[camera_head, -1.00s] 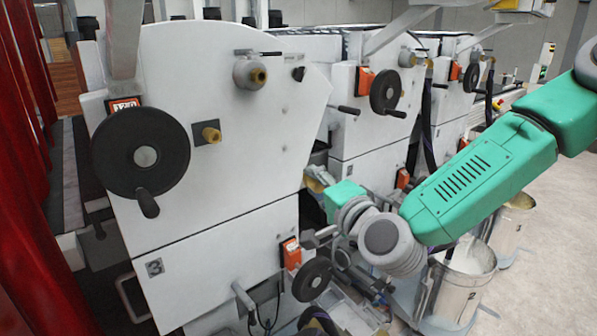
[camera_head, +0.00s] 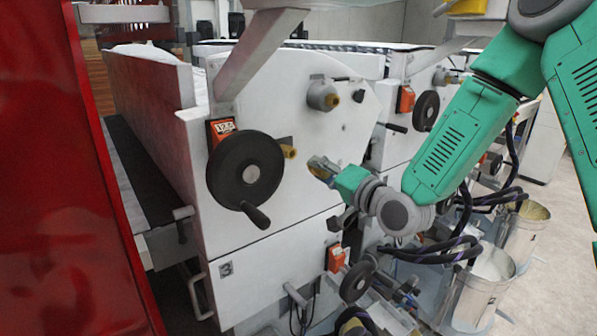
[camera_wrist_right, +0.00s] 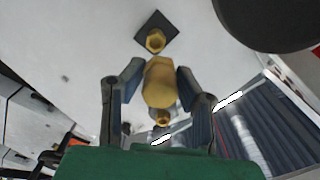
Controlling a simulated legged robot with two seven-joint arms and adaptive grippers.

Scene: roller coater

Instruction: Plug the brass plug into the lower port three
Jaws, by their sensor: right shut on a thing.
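My right gripper (camera_head: 320,167) is shut on the brass plug (camera_wrist_right: 160,84), which shows between its two fingers in the right wrist view. In the head view the plug is small and mostly covered by the fingers. The lower port three is a brass hex fitting (camera_head: 290,151) on a dark square plate, on the white panel of machine three. The gripper is just right of this port and a little lower in the head view. In the right wrist view the port (camera_wrist_right: 155,40) is just beyond the plug's tip; contact cannot be told. My left gripper is out of view.
A black handwheel (camera_head: 246,170) with a handle stands out left of the port. A second brass fitting (camera_head: 358,96) is higher on the panel. An orange counter (camera_head: 335,258) and lower handwheel (camera_head: 358,281) are below. Metal buckets (camera_head: 487,277) stand at the right. A red panel fills the left.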

